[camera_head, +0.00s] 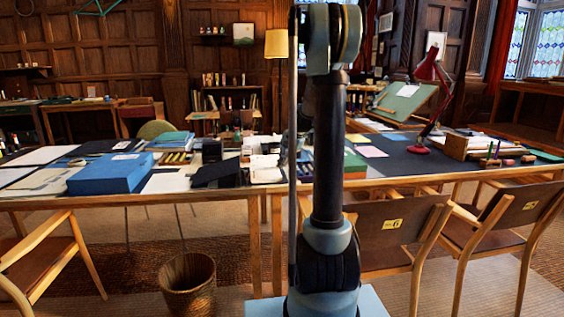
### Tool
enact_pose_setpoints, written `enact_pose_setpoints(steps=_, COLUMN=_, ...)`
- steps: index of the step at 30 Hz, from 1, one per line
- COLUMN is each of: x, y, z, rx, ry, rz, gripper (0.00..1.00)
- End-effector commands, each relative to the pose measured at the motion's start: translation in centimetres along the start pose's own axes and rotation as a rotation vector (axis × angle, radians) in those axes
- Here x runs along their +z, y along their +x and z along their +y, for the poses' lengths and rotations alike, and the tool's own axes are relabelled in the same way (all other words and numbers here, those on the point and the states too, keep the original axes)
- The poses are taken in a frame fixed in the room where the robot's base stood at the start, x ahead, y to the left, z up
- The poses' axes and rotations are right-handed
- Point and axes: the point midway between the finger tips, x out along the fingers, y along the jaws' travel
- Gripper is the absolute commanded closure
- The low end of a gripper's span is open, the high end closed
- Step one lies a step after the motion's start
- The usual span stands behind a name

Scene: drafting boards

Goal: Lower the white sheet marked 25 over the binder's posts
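My arm rises through the middle of the head view and blocks part of the table behind it. My gripper cannot be made out; it is hidden behind the arm or out of view. I cannot pick out a white sheet marked 25, and no binder posts show clearly. White papers and small white items (264,168) lie on the long table just left of my arm. A dark item (217,174) lies beside them. Whether the sheet or binder is among these is too small to tell.
A large blue box (110,174) lies on the table (225,193) at left. A red desk lamp (428,92) and a wooden box (468,147) stand at right. Chairs (399,222) line the near right edge. A wicker basket (188,284) stands on the floor.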

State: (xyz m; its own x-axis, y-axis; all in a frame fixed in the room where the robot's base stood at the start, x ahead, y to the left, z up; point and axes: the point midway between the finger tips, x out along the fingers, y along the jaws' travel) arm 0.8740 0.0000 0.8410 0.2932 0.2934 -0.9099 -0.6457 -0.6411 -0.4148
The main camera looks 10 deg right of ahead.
Motion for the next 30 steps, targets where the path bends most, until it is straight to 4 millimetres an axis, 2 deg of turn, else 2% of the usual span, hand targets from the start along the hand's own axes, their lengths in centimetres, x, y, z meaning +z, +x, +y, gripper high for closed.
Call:
enact_pose_setpoints(steps=12, x=0.0, y=2.2, z=1.0, rx=0.0, ry=0.0, rz=0.0, gripper=1.0)
enact_pose_setpoints(steps=27, x=0.1, y=2.6, z=1.2, rx=0.0, ry=-0.001, rz=0.0, gripper=1.0)
enact_pose_setpoints(steps=30, x=0.1, y=2.6, z=1.2, rx=0.0, ry=-0.001, rz=0.0, gripper=0.76)
